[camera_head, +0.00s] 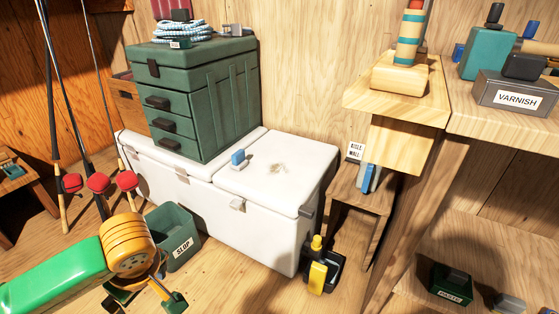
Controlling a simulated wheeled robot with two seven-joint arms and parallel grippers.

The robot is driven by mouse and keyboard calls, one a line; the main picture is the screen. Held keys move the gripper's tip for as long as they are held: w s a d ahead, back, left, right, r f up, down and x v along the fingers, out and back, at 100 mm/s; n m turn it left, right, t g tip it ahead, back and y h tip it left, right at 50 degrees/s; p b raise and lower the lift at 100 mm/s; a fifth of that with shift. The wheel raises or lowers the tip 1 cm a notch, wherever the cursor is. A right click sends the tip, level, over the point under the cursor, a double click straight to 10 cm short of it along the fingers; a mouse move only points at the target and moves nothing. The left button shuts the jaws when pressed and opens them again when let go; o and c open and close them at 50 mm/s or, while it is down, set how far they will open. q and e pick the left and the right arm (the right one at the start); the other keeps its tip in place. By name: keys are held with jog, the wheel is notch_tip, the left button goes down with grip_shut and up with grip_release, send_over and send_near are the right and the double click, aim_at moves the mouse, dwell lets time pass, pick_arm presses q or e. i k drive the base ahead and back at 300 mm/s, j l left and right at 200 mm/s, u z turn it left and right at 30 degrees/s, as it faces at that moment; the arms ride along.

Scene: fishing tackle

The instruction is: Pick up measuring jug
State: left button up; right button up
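I cannot make out a measuring jug in this view. My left gripper (145,302) hangs at the lower left, below its orange wrist and green forearm. Its two dark green fingertips are spread apart, and I see nothing held between them. It is in front of and left of the dark green bin labelled SLOP (178,239), over the wooden floor. My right gripper is not in view.
A white chest (245,228) carries a green drawer box (205,100) and a small blue-and-white item (238,159). Fishing rods with red reels (98,182) stand at left. A yellow-and-black item (320,270) is beside the chest. A shelf unit with a VARNISH box (515,98) stands right.

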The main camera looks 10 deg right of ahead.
aim_at(369, 174)
jog(key=i+j+z, duration=0.15)
jog(key=i, duration=0.35)
jog(key=i+j+z, duration=0.15)
jog(key=i+j, duration=0.2)
jog(key=i+z, duration=0.1)
jog(key=z, duration=0.35)
jog(key=i+z, duration=0.1)
jog(key=z, duration=0.35)
jog(key=i+z, duration=0.15)
jog(key=z, duration=0.35)
jog(key=i+j+z, duration=0.1)
jog(key=z, duration=0.35)
jog(key=j+z, duration=0.1)
jog(key=z, duration=0.35)
jog(key=i+j+z, duration=0.1)
jog(key=z, duration=0.35)
